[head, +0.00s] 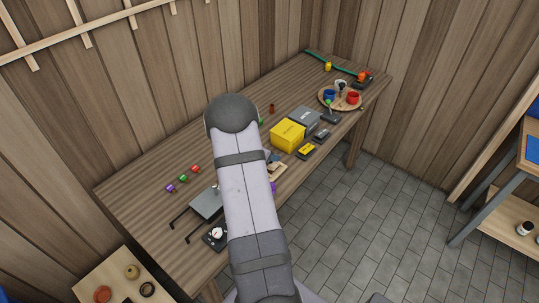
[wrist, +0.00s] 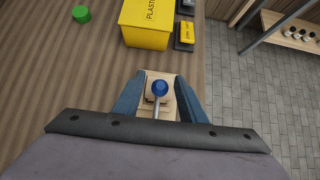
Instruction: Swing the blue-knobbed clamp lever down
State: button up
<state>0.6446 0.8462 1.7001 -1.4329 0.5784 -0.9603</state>
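The clamp lever has a round blue knob (wrist: 160,88) on a thin grey shaft (wrist: 156,110). It appears raised toward the wrist camera; its exact tilt is hard to tell. It is mounted on a pale wooden base (wrist: 151,77), which also shows beside my arm in the head view (head: 278,168). My gripper (wrist: 160,76) is open, with one blue-grey finger on each side of the knob in the wrist view. Gaps show between knob and fingers, and I see no contact. In the head view my arm hides most of the gripper and the lever.
A yellow box (wrist: 147,24) stands just beyond the clamp, with small dark-and-yellow items (wrist: 186,33) to its right. A green object (wrist: 81,14) lies far left. Bare bench (wrist: 60,70) is on the left; the bench edge and tiled floor are on the right.

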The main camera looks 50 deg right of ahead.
jog(key=shift+b+v, duration=0.45)
jog(key=shift+v, duration=2.65)
jog(key=shift+a+r, duration=0.1)
jog(key=shift+a, duration=0.25)
jog(key=s+a+r+m+y, duration=0.1)
jog(key=s+a+m+y, duration=0.2)
jog(key=a, duration=1)
jog(key=s+a+r+m+y, duration=0.1)
jog(key=s+a+m+y, duration=0.1)
jog(key=s+a+m, duration=0.4)
jog(key=s+a+r+m+y, duration=0.1)
jog(key=s+a+m+y, duration=0.2)
jog(key=a+m, duration=0.6)
jog(key=s+a, duration=0.1)
jog(key=a, duration=0.9)
jog(key=shift+s+a+y, duration=0.3)
jog(key=shift+a, duration=0.1)
